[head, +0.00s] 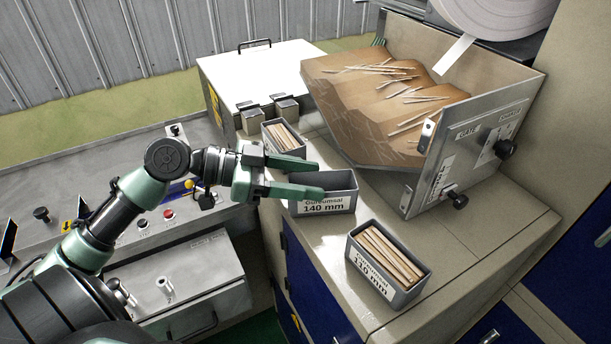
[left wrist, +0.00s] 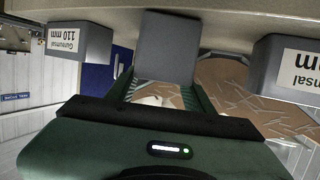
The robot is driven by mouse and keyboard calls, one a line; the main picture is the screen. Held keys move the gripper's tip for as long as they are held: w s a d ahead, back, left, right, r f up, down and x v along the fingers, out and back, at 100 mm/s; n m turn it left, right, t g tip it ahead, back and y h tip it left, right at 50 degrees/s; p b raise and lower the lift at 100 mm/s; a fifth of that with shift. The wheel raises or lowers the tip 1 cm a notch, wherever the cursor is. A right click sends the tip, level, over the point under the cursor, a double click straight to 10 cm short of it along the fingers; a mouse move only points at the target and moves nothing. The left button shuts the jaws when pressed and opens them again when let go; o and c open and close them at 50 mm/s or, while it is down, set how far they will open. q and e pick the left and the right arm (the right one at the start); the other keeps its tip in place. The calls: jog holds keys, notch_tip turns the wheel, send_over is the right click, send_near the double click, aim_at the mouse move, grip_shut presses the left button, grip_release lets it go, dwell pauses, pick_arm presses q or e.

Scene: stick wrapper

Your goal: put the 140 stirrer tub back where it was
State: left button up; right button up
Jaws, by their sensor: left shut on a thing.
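The grey 140 mm tub (head: 340,203) is at the left side of the beige counter, its label facing the front. Its inside looks dark, with no sticks visible. My left gripper (head: 322,179) comes in from the left, with its green fingers along either side of the tub, shut on it. In the left wrist view the tub (left wrist: 165,45) shows as a plain grey block between the fingers. I cannot tell whether its base touches the counter. My right gripper is not in view.
The 110 mm tub (head: 390,262), full of sticks, stands in front on the right. Another stick tub (head: 284,139) stands close behind my fingers. A hopper (head: 385,95) with loose sticks is at the back right. Bare counter (head: 450,245) lies right of the 110 mm tub.

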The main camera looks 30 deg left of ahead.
pick_arm(q)
jog(key=shift+f, duration=0.25)
jog(key=o, duration=1.4)
jog(key=shift+r, duration=0.1)
jog(key=shift+r, duration=0.3)
jog(key=b+v, duration=0.4)
jog(key=v, duration=0.8)
jog(key=shift+f, duration=0.15)
